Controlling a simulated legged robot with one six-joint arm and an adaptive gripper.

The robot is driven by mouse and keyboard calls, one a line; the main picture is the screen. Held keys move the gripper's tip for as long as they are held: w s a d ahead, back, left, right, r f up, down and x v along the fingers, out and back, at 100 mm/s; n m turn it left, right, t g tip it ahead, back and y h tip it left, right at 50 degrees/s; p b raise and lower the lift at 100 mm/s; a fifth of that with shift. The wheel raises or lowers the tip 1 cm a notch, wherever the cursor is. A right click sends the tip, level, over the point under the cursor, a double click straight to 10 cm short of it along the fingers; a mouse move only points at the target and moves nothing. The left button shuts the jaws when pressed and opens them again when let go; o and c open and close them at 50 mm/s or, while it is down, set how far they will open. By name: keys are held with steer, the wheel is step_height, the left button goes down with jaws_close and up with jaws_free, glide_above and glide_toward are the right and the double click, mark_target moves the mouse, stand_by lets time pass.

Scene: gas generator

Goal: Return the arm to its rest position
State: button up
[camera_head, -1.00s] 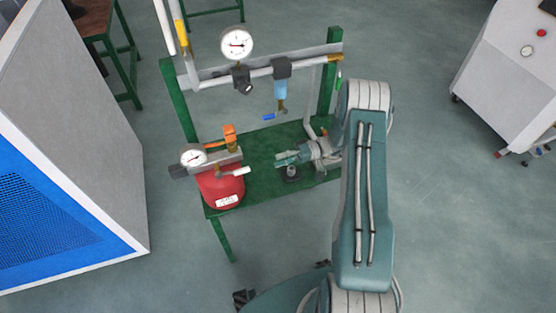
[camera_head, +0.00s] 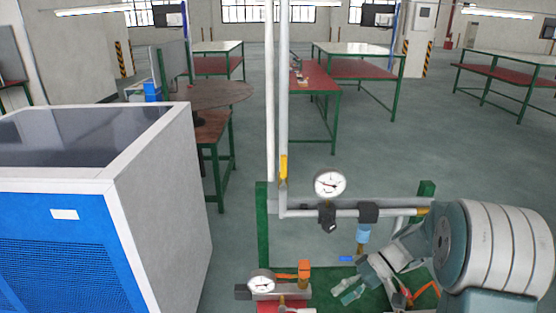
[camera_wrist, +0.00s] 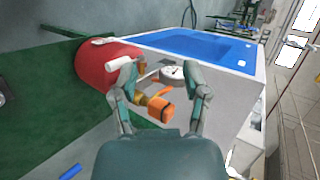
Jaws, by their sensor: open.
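My arm reaches in from the right of the head view, its large grey-green joint (camera_head: 495,250) in front of the stand's right side. My gripper (camera_head: 350,292) is over the green stand, to the right of the lower gauge (camera_head: 262,283). In the wrist view my gripper (camera_wrist: 160,72) has its two fingers spread apart with nothing held between them. The rest of my arm is cut off by the head view's lower edge.
Pipes with an upper gauge (camera_head: 330,185) and a blue fitting (camera_head: 363,233) stand behind my gripper. A blue and white cabinet (camera_head: 150,190) is at the left. Work tables (camera_head: 315,90) stand farther back, and open floor (camera_head: 440,140) lies to the right.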

steer(key=s+r+m+t+h, duration=0.2)
steer(key=s+r+t+h, duration=0.7)
steer(key=s+r, duration=0.6)
steer(key=s+h, duration=0.1)
steer(key=s, duration=0.2)
steer(key=shift+m+h, duration=0.3)
steer(key=shift+m, duration=0.1)
